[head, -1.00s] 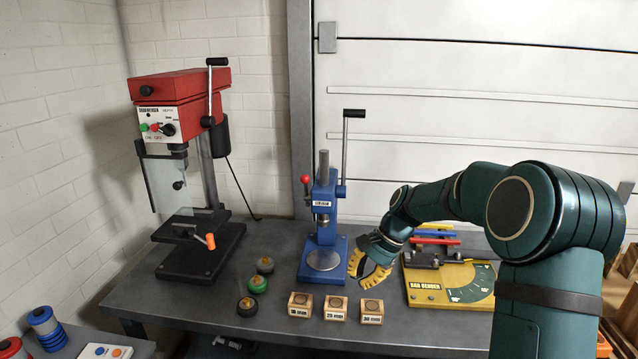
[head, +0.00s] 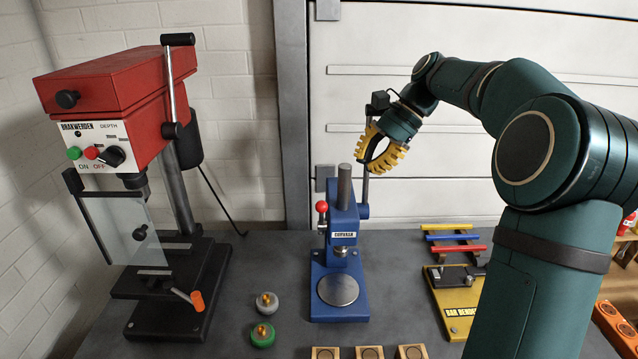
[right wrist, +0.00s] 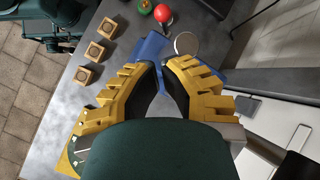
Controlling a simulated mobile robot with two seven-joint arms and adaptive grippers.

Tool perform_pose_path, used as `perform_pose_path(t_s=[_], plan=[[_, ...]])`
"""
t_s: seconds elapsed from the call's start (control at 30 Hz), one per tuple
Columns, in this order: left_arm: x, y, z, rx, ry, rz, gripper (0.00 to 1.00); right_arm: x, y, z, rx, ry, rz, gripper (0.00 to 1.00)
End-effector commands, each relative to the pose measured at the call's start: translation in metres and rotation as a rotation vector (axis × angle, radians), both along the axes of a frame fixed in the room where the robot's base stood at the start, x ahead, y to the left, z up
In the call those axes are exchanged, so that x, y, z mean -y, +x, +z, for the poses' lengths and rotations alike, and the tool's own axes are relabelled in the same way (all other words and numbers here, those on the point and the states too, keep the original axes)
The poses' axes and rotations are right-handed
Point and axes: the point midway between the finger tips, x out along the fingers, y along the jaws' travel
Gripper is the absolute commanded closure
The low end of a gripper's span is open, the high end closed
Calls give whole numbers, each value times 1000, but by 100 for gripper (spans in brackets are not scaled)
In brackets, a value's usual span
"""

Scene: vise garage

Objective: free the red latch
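The blue press (head: 343,245) stands on the bench with a red ball on a short stem, which I take as the red latch (head: 322,206), at its upper left. Its long lever (head: 366,190) rises on the right side with a black grip on top. My right gripper (head: 370,165) is at the lever's upper part, right of and above the red ball. Whether a finger touches the lever is unclear. The red ball (right wrist: 163,15) shows beyond them. My left gripper is out of view.
A red drill press (head: 125,100) stands at left. Grey and green knobs (head: 263,334) and several wooden blocks (head: 369,352) lie at the front. A yellow bar bender (head: 457,318) stands right of the press. Bench space left of the press is mostly clear.

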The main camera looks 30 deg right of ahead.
Motion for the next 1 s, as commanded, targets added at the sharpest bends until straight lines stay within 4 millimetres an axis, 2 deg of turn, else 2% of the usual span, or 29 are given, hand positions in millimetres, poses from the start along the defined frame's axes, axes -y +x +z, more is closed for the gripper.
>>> perform_pose_path(t_s=[0.4, 0.53, 1.0], plan=[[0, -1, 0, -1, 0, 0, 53, 0, 0, 0, 0, 0, 0, 100], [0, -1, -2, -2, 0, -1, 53, -4, 1, -6, 1, 0, 1, 100], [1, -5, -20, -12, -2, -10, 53, -47, 13, -67, -1, 0, 2, 100]])
